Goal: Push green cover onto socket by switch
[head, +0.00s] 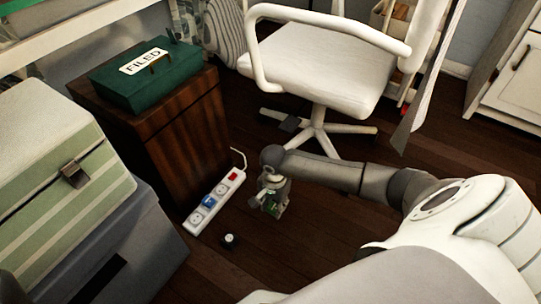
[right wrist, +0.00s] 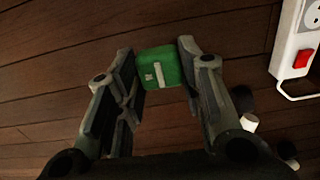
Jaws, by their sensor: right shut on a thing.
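The green cover (right wrist: 160,71) is between the fingertips of my right gripper (right wrist: 158,72), which is shut on it; a pale mark shows on its face. In the head view the green cover (head: 273,209) is at the tips of my right gripper (head: 272,205), to the right of the white power strip (head: 215,202) and apart from it. The strip lies on the floor with a red switch (head: 232,177) at its far end. The socket by the switch (head: 222,188) looks bare. A blue cover (head: 209,200) sits farther down the strip, before another bare socket (head: 197,217). My left gripper is not in view.
A small black-and-white object (head: 229,240) stands on the floor near the strip. A wooden cabinet (head: 187,135) bearing a green box (head: 148,78) is left of the strip. A white swivel chair (head: 318,70) stands behind my right arm. Wooden floor around the gripper is mostly clear.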

